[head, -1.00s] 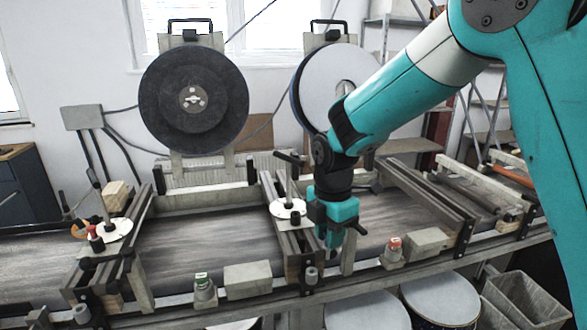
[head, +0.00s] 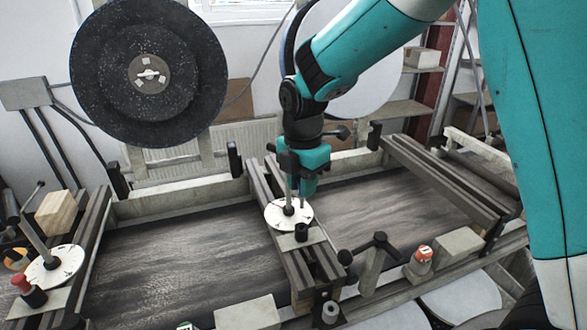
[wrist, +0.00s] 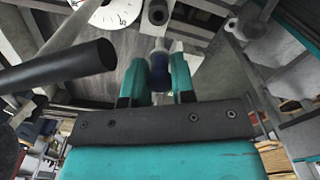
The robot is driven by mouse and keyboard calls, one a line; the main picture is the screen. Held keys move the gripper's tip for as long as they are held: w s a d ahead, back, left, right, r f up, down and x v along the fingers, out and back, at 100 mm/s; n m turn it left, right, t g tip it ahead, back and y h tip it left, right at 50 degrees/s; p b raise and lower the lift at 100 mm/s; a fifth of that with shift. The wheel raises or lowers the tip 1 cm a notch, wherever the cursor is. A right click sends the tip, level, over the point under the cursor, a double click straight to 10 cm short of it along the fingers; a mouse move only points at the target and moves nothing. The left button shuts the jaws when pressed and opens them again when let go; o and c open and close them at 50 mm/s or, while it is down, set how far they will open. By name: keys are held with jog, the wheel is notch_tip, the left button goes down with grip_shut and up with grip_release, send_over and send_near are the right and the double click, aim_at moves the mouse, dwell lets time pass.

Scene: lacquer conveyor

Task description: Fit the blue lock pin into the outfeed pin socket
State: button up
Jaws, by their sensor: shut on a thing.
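My gripper (head: 303,188) points down over the middle cross rail in the head view, right by the white dial. In the wrist view, its teal fingers (wrist: 160,78) are shut on the blue lock pin (wrist: 159,68), whose pale end sticks out past the fingertips. The pin cannot be made out in the head view. A black round socket (head: 301,232) stands on the middle rail in front of the dial. A dark cylinder, seemingly this socket (wrist: 157,12), shows ahead of the pin in the wrist view, apart from it. No label shows which socket is the outfeed one.
The white dial (head: 276,215) has an upright lever close to my gripper; a dark bar (wrist: 60,66) looms near it in the wrist view. A red pin (head: 20,281) sits at the left rail's dial. A black T-handle (head: 370,246) stands right of the middle rail.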

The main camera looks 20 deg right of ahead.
aim_at(302, 207)
jog(key=shift+w, duration=0.15)
jog(key=shift+d+f, duration=0.1)
jog(key=shift+f+b, duration=1.55)
jog(key=shift+f, duration=0.85)
jog(key=shift+f+b, duration=0.85)
jog(key=shift+f, duration=1.15)
jog(key=o, duration=1)
jog(key=shift+r, duration=0.1)
notch_tip(302, 207, up, 17)
jog(key=shift+r+b, duration=0.2)
jog(key=shift+b, duration=0.9)
